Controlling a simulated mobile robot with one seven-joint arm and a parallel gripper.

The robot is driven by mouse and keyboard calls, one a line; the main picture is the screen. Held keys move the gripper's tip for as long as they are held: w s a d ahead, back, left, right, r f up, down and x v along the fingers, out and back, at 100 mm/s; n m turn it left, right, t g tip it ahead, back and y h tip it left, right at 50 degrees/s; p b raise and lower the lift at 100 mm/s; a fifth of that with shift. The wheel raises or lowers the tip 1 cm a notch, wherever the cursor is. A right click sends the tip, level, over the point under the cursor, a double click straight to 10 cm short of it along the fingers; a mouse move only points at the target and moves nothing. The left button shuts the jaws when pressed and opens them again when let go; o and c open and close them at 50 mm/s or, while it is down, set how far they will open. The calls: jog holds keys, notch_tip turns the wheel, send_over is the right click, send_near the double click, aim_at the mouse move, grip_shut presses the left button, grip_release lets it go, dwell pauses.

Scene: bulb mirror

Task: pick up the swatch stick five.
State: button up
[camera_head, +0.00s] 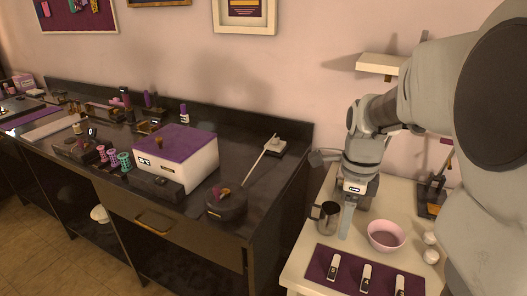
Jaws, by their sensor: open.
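Three small white pieces with dark marks lie on a dark purple mat (316,261) at the front of the cream table: a left one (333,267), a middle one (366,278) and a right one (399,286). They may be swatch sticks, but their marks are too small to read, so I cannot tell which, if any, is number five. My gripper (346,229) points down behind the mat, between a dark metal cup and a pink bowl. It appears empty. Its fingers overlap in this view, hiding the gap between them.
The metal cup (324,216) stands close left of my gripper, and the pink bowl (386,236) close right. Two pale round items (430,247) sit beside the bowl. A dark counter (225,243) at left carries a purple-topped white box (177,155) and several bottles.

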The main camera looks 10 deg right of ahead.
jog(key=f, duration=0.1)
jog(key=b, duration=0.4)
send_over(333, 270)
jog(key=shift+m, duration=0.3)
notch_tip(333, 270, down, 12)
jog(key=shift+s+a, duration=0.1)
jog(key=shift+s, duration=0.05)
notch_tip(333, 270, down, 5)
jog(key=shift+f+b, duration=0.15)
jog(key=shift+b, duration=0.7)
grip_shut()
